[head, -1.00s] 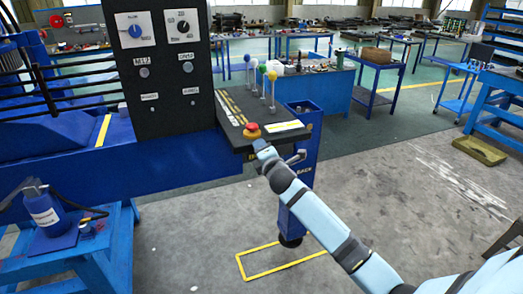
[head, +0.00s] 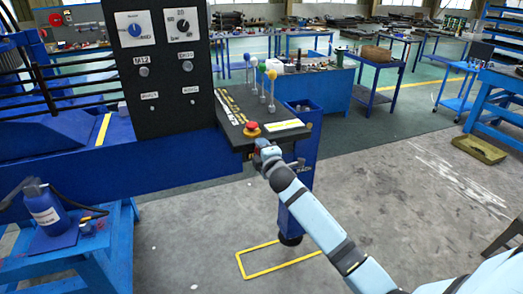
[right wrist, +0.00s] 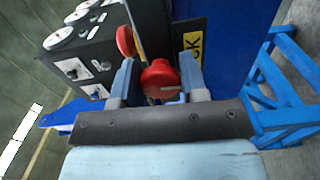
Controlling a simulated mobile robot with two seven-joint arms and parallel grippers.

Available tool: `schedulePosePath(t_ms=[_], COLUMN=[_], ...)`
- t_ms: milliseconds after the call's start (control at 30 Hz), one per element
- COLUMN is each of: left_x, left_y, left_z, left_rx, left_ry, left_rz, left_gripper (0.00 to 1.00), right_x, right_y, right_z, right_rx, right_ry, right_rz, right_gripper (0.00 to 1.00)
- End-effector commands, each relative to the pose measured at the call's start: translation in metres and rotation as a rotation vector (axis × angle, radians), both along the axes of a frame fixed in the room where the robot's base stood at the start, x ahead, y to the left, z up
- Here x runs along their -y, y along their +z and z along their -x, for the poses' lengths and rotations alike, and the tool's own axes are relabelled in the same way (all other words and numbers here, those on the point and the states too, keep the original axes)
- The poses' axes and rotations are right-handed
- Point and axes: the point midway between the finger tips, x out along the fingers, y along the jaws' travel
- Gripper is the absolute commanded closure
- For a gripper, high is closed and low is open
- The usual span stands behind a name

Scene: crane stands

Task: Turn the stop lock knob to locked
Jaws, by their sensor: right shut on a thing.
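The stop lock knob (right wrist: 160,80) is red and round with a pale line across its face. It sits on the front of the black console beside a yellow label (right wrist: 192,42) that is partly hidden. My right gripper (right wrist: 160,82) is shut on the knob, one finger on each side of it. In the head view my right gripper (head: 265,152) is at the console's front edge, just below the red mushroom button (head: 251,128), and hides most of the knob. My left gripper is not in view.
The sloping console (head: 232,112) carries several thin posts with coloured balls. A tall black panel (head: 165,85) with two dials stands at left. A blue bench (head: 75,245) with a blue bottle (head: 43,212) is at lower left. The grey floor in front is open.

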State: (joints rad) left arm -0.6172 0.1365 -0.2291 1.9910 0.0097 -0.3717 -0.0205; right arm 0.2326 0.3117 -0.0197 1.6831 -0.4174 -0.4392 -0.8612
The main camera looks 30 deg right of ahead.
Motion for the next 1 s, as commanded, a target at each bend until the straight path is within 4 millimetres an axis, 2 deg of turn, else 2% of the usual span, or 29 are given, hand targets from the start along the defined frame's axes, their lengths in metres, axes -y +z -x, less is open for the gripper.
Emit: schedulePosePath(t_ms=[133,167,233,500,633,767,1000], left_x=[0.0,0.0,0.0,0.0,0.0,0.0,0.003], left_y=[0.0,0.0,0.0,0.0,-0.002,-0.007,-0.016], left_z=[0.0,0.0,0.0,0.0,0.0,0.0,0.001], left_rx=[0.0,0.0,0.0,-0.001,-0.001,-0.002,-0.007], left_ry=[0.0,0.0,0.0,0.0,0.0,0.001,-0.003], left_rz=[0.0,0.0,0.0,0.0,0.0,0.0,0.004], left_gripper=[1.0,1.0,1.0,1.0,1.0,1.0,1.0], right_x=[0.0,0.0,0.0,0.0,-0.002,-0.007,-0.02], right_y=[0.0,0.0,0.0,0.0,-0.002,-0.003,-0.003], right_z=[0.0,0.0,0.0,0.0,0.008,0.028,0.083], right_rx=[-0.001,-0.001,-0.001,0.0,-0.001,-0.001,-0.001], right_ry=[0.0,0.0,0.0,0.0,0.0,0.001,0.001], right_rz=[-0.001,-0.001,-0.001,0.0,0.001,0.001,0.0], right_gripper=[0.84,0.53,0.37,0.36,0.36,0.36,0.36])
